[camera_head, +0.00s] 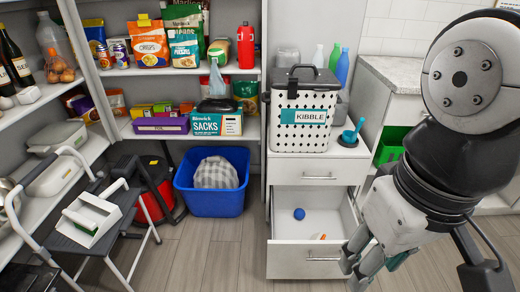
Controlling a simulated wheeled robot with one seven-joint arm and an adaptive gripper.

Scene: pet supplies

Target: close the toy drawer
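The toy drawer (287,260) is the lower drawer of a white cabinet, and it stands pulled out. A blue ball (299,214) lies inside, with a small orange and white thing (318,236) near the front. Its front has a metal handle (322,256). My gripper (354,268) points down at the drawer's front right corner, close to the right end of the handle. It hides that corner, and I cannot tell if it touches. The fingers overlap in this view, so their opening is unclear. Nothing is visibly held.
The upper drawer (310,172) is shut. The kibble bin (304,110) and a blue scoop (352,132) stand on top of the cabinet. A blue tub (212,200) with a checked cloth stands to the left. A folding step stool (92,222) stands farther left. The floor (215,260) before the tub is clear.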

